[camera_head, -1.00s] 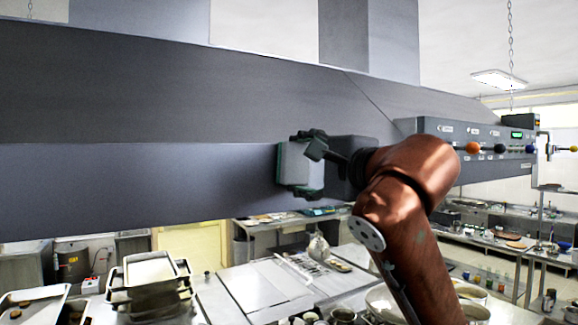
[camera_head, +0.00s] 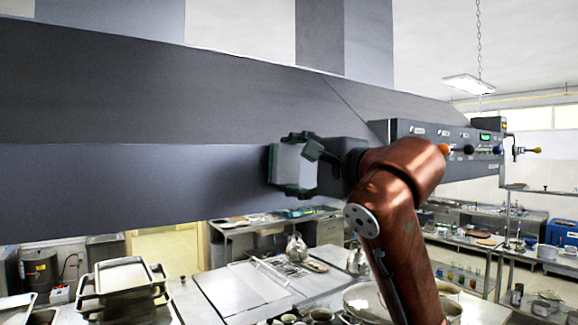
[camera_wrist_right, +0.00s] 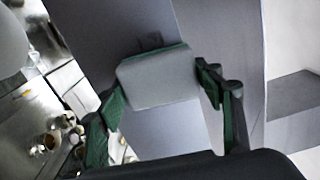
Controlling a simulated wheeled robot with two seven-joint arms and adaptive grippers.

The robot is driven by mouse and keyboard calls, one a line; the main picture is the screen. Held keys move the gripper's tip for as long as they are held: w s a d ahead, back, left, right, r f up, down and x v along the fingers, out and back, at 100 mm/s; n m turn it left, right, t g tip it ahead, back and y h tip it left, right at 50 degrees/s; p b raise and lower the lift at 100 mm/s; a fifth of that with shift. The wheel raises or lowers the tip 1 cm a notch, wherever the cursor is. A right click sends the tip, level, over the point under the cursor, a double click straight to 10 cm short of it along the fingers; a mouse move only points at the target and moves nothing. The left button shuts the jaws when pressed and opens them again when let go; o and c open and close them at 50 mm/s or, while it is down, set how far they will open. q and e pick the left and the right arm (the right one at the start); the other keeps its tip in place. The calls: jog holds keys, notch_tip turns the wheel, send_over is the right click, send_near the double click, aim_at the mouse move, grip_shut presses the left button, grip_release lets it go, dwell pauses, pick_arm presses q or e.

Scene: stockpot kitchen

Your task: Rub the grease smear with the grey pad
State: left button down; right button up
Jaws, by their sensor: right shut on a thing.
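My right gripper (camera_head: 298,164) is shut on the grey pad (camera_head: 287,164), in front of the lower face of the big grey hood (camera_head: 130,185). The pad is a light grey block with a green edge. In the right wrist view the pad (camera_wrist_right: 158,78) sits between the two green-lined fingers, with the hood's grey surface behind it. I cannot tell whether the pad touches the hood. I see no grease smear in either view; the pad and gripper hide part of the hood face. My left gripper is not in view.
A control panel (camera_head: 465,150) with coloured knobs projects from the hood right of my arm. Below are a steel worktop (camera_head: 240,288), stacked trays (camera_head: 125,280) and several pots (camera_head: 362,298). The hood face left of the pad is clear.

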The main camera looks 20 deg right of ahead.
jog(key=b+v, duration=0.2)
jog(key=v, duration=0.3)
jog(key=shift+s+d, duration=0.1)
jog(key=shift+s, duration=0.35)
jog(key=b+v, duration=0.1)
jog(key=v, duration=0.2)
jog(key=shift+b, duration=0.3)
jog(key=shift+w, duration=0.1)
dwell(0.3)
jog(key=shift+p+x, duration=0.85)
jog(key=shift+x, duration=2.65)
jog(key=shift+p+x, duration=0.35)
jog(key=shift+x, duration=0.65)
